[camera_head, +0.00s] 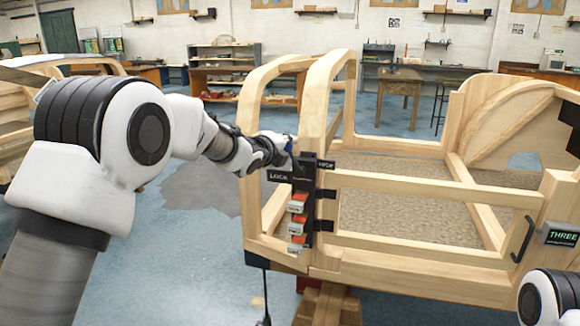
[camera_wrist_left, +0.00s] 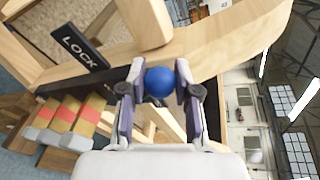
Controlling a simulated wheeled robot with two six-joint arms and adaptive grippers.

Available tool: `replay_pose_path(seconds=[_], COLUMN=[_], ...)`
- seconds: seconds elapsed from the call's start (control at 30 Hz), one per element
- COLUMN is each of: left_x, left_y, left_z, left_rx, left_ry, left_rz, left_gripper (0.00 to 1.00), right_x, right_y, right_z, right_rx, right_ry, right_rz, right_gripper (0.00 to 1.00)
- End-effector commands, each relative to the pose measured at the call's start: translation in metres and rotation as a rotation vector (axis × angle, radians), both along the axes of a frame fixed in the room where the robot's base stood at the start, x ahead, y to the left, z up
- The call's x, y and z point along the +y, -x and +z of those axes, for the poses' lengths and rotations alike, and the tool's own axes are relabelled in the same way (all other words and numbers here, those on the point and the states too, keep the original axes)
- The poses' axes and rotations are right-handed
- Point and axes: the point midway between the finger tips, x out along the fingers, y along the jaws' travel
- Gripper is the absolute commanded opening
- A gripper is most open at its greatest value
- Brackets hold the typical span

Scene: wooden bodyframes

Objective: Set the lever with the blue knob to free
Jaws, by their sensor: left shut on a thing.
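The blue knob (camera_wrist_left: 159,82) sits between the two fingers of my left gripper (camera_wrist_left: 160,90) in the left wrist view. The fingers are closed on it from both sides. In the head view my left gripper (camera_head: 284,154) is at the top of a black panel (camera_head: 302,200) on the wooden frame's post, and it mostly hides the knob and lever. A black sign reading LOCK (camera_head: 279,177) is just below the gripper and also shows in the left wrist view (camera_wrist_left: 80,48). A second small label (camera_head: 326,164) is to the right of the post, too small to read surely. My right gripper is out of view.
The wooden bodyframe's rails (camera_head: 420,185) extend right, to a black handle (camera_head: 523,240) and a display reading THREE (camera_head: 560,238). Open blue floor (camera_head: 180,260) lies left of the frame.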

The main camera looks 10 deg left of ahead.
Motion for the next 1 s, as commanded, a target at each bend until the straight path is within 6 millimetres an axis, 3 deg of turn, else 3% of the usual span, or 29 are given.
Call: replay_pose_path(seconds=[0.03,0.37,1.0], left_x=[-0.001,-0.018,-0.032], left_y=[0.000,0.001,0.001], left_z=[-0.003,0.005,0.011], left_rx=[-0.009,-0.018,-0.021], left_ry=[-0.043,-0.354,-0.544], left_rz=[-0.001,-0.002,-0.003], left_gripper=[0.00,0.00,0.00], right_x=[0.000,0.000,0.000], right_y=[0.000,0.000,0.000], right_z=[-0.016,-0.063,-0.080], right_rx=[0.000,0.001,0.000], right_ry=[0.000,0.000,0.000], right_rz=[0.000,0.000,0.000], right_gripper=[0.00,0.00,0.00])
